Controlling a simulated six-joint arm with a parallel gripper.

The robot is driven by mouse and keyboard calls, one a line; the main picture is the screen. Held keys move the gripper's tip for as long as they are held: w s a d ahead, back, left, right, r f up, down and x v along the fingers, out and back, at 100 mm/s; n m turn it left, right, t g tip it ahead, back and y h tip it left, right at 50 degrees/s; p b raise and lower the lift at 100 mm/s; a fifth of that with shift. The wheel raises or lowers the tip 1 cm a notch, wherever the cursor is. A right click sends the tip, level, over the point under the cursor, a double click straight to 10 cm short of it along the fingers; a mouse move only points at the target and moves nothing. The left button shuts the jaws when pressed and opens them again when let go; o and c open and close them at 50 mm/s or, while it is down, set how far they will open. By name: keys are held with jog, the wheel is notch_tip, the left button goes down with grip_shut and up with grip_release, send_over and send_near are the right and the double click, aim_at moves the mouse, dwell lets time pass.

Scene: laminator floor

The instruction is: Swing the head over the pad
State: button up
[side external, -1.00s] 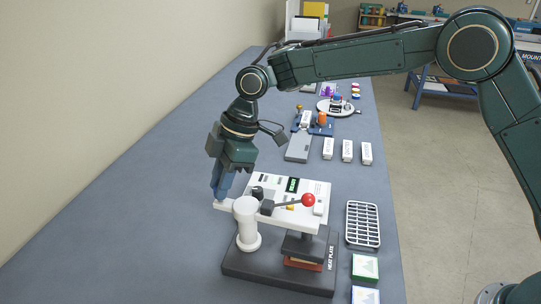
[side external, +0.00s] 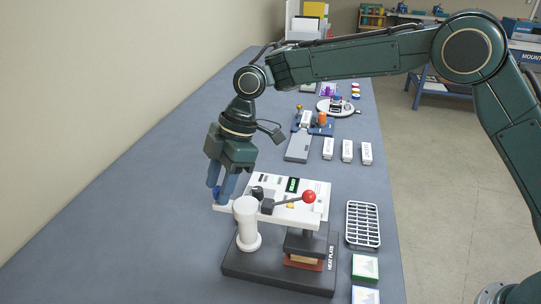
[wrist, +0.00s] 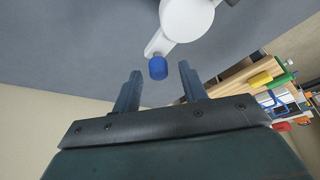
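The press head (side external: 285,205) is a white arm with a red-ball lever (side external: 308,197), pivoting on a white post (side external: 246,225). Its dark block (side external: 306,242) appears above the tan and red pad (side external: 304,262) on the dark base (side external: 262,270); I cannot tell the exact gap. A blue knob (wrist: 158,68) stands at the end of the head's short white tail, at the left in the side view. My gripper (side external: 218,193) points down at this tail. Its fingers are apart, with the knob between or just beyond the tips in the wrist view; no grip shows.
A white rack (side external: 362,224) and green-edged cards (side external: 365,267) lie right of the press. Three white boxes (side external: 347,151) and a grey-blue fixture (side external: 300,142) stand farther back. The bench (side external: 130,215) left of the press is clear up to the wall.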

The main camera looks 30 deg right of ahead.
jog(key=v, duration=1.3)
jog(key=shift+r, duration=0.3)
jog(key=shift+d+r, duration=0.15)
dwell(0.4)
jog(key=s+d+r+m+t, duration=0.3)
jog(key=s+d+r+m, duration=0.55)
jog(key=s+d, duration=0.45)
jog(key=s+d+f+m+t+h, duration=0.1)
jog(key=s+d+f+m+h, duration=0.1)
jog(key=s+d+f+m, duration=0.3)
jog(key=s+d+f+m+t+h, duration=0.1)
jog(key=s+d+f+m, duration=0.3)
jog(key=s+d, duration=0.5)
jog(key=s+f+h, duration=0.1)
jog(key=s, duration=0.3)
jog(key=shift+d+f+m+t+h, duration=0.2)
jog(key=shift+f+m+t+h, duration=0.1)
jog(key=shift+m, duration=0.05)
